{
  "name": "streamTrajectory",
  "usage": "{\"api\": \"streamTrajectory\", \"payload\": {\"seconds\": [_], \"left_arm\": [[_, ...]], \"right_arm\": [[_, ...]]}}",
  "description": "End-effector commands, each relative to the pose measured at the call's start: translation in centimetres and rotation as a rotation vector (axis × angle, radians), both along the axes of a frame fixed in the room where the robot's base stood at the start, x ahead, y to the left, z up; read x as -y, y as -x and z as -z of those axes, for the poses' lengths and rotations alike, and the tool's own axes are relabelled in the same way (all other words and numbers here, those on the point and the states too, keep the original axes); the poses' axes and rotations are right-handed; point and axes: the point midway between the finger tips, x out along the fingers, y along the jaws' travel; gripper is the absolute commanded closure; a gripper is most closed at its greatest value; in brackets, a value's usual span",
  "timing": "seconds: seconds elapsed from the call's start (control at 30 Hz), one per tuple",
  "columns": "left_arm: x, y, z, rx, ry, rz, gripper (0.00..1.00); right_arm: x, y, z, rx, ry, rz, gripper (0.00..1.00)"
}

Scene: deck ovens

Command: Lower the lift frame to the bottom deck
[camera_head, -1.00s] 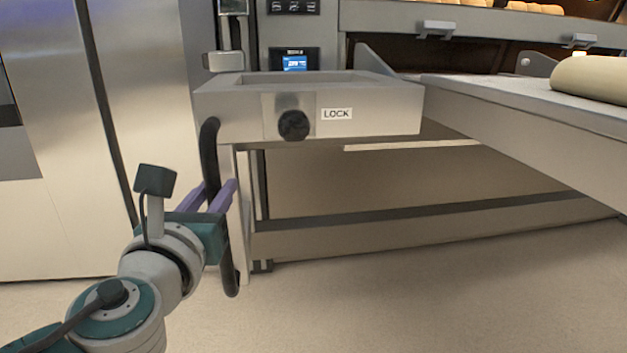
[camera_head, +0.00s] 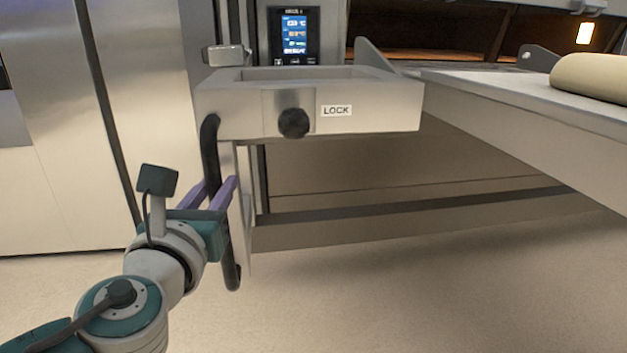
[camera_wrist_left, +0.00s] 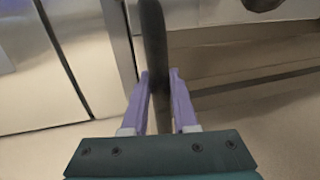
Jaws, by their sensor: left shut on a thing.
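The lift frame (camera_head: 375,108) is a steel box frame with a LOCK label and a black round knob (camera_head: 293,123) on its front. A black vertical handle (camera_head: 210,150) hangs at its left side. My left gripper (camera_head: 216,192) is shut on this handle, below the box. In the left wrist view the purple fingers (camera_wrist_left: 160,82) stand on both sides of the black handle (camera_wrist_left: 154,40). The bottom deck's opening is not clearly seen behind the frame. My right gripper is not in view.
A loading board (camera_head: 480,97) with a pale dough piece (camera_head: 592,80) extends right from the frame. A lit control panel (camera_head: 294,35) is behind. Steel doors (camera_head: 45,190) stand at left. The floor (camera_head: 420,300) in front is clear.

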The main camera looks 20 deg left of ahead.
Motion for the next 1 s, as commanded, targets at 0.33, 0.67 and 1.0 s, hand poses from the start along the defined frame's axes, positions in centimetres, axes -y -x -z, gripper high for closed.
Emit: {"api": "streamTrajectory", "payload": {"seconds": [0.33, 0.67, 1.0], "left_arm": [[0.0, 0.0, 0.0, -0.001, 0.0, 0.001, 0.43], [0.3, 0.8, 0.0, -0.004, 0.0, 0.002, 0.43], [2.6, 7.0, -0.1, -0.005, 0.0, 0.002, 0.43]], "right_arm": [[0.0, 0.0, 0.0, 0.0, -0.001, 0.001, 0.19], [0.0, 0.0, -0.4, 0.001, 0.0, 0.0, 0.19], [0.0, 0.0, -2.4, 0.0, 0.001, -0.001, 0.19]]}}
